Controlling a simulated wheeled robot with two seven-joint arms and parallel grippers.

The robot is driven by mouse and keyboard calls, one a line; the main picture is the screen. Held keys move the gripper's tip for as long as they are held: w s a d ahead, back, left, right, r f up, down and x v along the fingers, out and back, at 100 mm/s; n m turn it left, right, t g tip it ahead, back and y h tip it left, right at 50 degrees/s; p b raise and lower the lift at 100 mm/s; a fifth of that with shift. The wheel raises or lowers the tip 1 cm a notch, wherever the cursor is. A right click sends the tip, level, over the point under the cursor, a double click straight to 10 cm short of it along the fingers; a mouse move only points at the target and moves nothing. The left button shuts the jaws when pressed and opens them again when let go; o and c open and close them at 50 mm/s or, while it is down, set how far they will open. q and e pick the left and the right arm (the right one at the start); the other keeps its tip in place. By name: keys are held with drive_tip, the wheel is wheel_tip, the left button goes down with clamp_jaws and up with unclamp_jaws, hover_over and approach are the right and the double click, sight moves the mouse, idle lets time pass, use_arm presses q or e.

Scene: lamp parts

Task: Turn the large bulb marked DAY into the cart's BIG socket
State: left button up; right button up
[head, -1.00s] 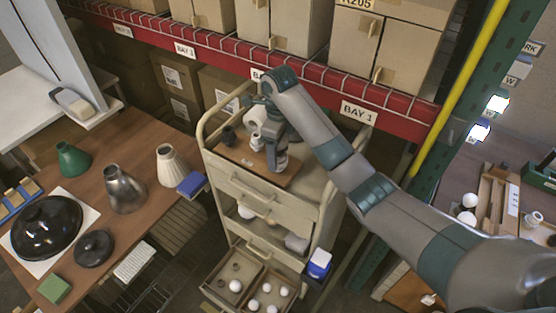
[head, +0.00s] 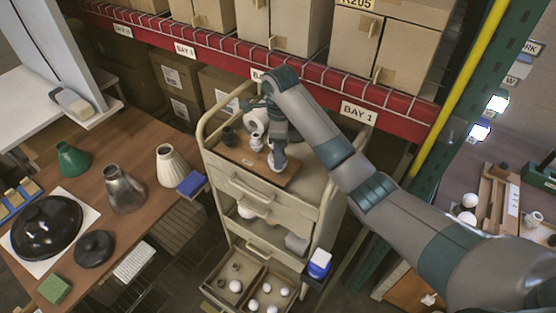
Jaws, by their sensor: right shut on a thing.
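The cream cart (head: 262,197) stands in the middle, with a brown board (head: 240,156) on its top. My right gripper (head: 278,158) points down over the right part of the board. It is shut on a white bulb (head: 277,165), whose rounded part shows below the fingers. The bulb is at or just above the board; its lower end and any socket under it are hidden. No DAY or BIG marking is legible. White fittings (head: 257,141) and a dark fitting (head: 229,137) stand left of the gripper. My left gripper is out of view.
Drawers (head: 235,283) low on the cart hold several white bulbs. A brown table (head: 140,218) at the left carries lamp shades and a black dome (head: 46,226). The red shelf beam (head: 330,82) runs close behind the cart and my right arm.

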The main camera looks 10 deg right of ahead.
drive_tip(key=shift+o, duration=0.7)
drive_tip(key=m, duration=0.4)
drive_tip(key=shift+s+f, duration=0.1)
drive_tip(key=shift+s, duration=0.05)
drive_tip(key=shift+a+m, duration=0.1)
drive_tip(key=shift+m, duration=1.2)
drive_tip(key=shift+c, duration=0.3)
drive_tip(key=o, duration=0.9)
drive_tip(key=n, duration=0.6)
drive_tip(key=shift+n, duration=0.4)
